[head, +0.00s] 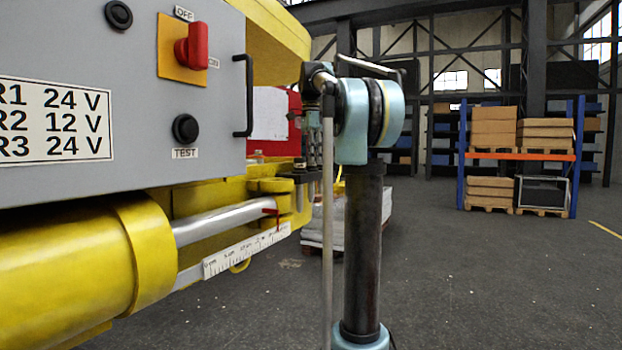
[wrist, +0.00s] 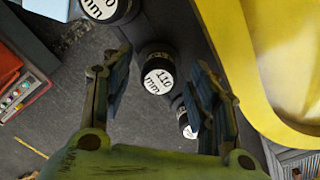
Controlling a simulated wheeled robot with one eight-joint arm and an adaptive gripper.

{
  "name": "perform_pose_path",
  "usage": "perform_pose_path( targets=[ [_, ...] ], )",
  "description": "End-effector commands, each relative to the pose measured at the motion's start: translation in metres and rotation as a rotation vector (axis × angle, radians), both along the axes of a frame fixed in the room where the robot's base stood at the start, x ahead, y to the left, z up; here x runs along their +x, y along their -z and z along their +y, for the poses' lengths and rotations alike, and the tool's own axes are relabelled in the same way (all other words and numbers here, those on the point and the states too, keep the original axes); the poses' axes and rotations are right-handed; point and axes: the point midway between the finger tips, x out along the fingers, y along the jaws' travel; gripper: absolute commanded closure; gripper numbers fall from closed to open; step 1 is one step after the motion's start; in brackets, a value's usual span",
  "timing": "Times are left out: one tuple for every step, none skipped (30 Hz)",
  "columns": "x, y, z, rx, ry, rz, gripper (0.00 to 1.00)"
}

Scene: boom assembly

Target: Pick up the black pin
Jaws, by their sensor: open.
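Black pins with white round labels stand in a row on a dark grey surface in the wrist view. The middle black pin (wrist: 158,75) is labelled 110 mm. Another pin (wrist: 104,8) is cut off at the top edge, with "mm" showing on its label. A third pin (wrist: 185,120) is lower down, partly hidden by the right finger. My gripper (wrist: 160,78) is open, its two fingers on either side of the middle pin in the picture. I cannot tell whether they touch it. In the head view my gripper (head: 313,150) points down beside the yellow machine, small and partly hidden by my arm.
A large yellow machine part (wrist: 285,75) lies close on the right in the wrist view. In the head view, a grey control box (head: 60,150) and yellow cylinder (head: 75,265) fill the left. A pallet rack (head: 568,158) stands far right, with open floor before it.

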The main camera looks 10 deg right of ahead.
Motion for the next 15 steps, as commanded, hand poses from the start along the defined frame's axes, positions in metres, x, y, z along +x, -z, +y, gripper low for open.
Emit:
perform_pose_path(
  targets=[
    [-0.0001, 0.0042, -0.0002, 0.0, 0.0, 0.0, 0.46],
    [0.0, 0.0061, -0.0002, 0.0, 0.0, 0.0, 0.46],
    [0.0, 0.0078, -0.0002, 0.0, 0.0, 0.0, 0.46],
    [0.0, 0.0085, -0.0003, 0.0, 0.0, 0.0, 0.46],
    [0.0, 0.009, -0.0003, 0.0, 0.0, 0.0, 0.46],
    [0.0001, 0.0092, -0.0004, 0.0, 0.0, 0.0, 0.46],
    [0.0001, 0.0092, -0.0005, 0.0, 0.0, 0.0, 0.46],
    [0.0001, 0.0092, -0.0005, 0.0, 0.0, 0.0, 0.46],
    [0.0001, 0.0091, -0.0007, 0.0, 0.001, 0.0, 0.46],
    [0.0001, 0.0091, -0.0007, 0.0, 0.001, 0.0, 0.46],
    [0.0001, 0.009, -0.0008, 0.0, 0.001, 0.0, 0.46],
    [0.0001, 0.009, -0.0009, 0.0, 0.001, 0.0, 0.55],
    [0.0001, 0.009, -0.001, 0.0, 0.001, 0.0, 0.62],
    [0.0001, 0.009, -0.001, 0.0, 0.001, 0.0, 0.68],
    [0.0002, 0.0089, -0.0011, 0.0, 0.001, 0.0, 0.78]
  ],
)
